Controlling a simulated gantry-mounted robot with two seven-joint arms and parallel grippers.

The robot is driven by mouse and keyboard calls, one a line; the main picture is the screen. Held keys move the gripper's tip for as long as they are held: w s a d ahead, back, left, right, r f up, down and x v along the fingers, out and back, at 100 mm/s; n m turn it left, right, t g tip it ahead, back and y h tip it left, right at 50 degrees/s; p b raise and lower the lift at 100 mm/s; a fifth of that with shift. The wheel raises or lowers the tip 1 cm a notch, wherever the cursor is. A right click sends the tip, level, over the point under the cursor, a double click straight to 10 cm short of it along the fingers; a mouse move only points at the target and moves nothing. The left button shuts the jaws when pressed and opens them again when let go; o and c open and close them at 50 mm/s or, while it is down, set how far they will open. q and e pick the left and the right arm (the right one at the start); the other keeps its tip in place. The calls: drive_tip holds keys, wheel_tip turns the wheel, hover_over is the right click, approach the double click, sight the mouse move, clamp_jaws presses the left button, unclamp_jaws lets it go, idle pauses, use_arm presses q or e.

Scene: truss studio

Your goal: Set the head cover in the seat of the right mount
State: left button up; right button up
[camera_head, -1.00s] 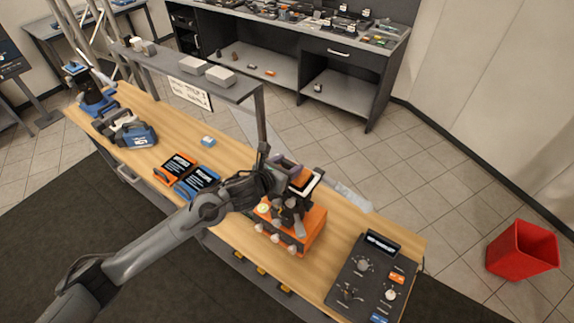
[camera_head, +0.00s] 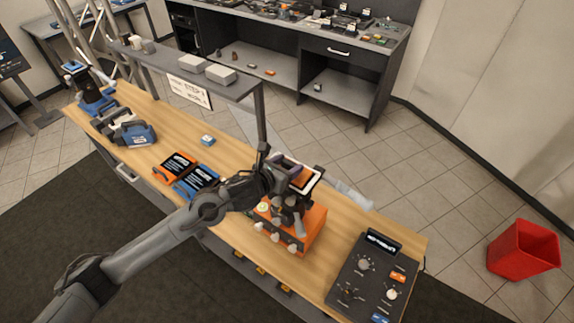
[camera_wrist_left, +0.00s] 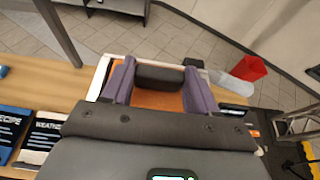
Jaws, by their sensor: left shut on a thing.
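My left gripper (camera_head: 291,168) is above the right mount (camera_head: 305,232), an orange block with a dark bracket and pale knobs on the bench. In the left wrist view, its purple-padded fingers (camera_wrist_left: 160,85) are shut on a dark block, which I take as part of the head cover (camera_wrist_left: 158,76). Around and under it is an orange face with a white rim, which also shows in the head view (camera_head: 309,181). The gripper hides much of the join, so I cannot tell whether the cover touches the seat. My right gripper is not in view.
A dark control panel (camera_head: 352,275) is at the right end. A blue mount (camera_head: 95,98) stands at the far left. A shelf (camera_head: 215,82) runs behind. A red bin (camera_head: 522,250) is on the floor.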

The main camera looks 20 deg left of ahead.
use_arm(q)
drive_tip(key=shift+f, duration=0.15)
drive_tip(key=o, duration=1.1)
drive_tip(key=shift+o, duration=0.2)
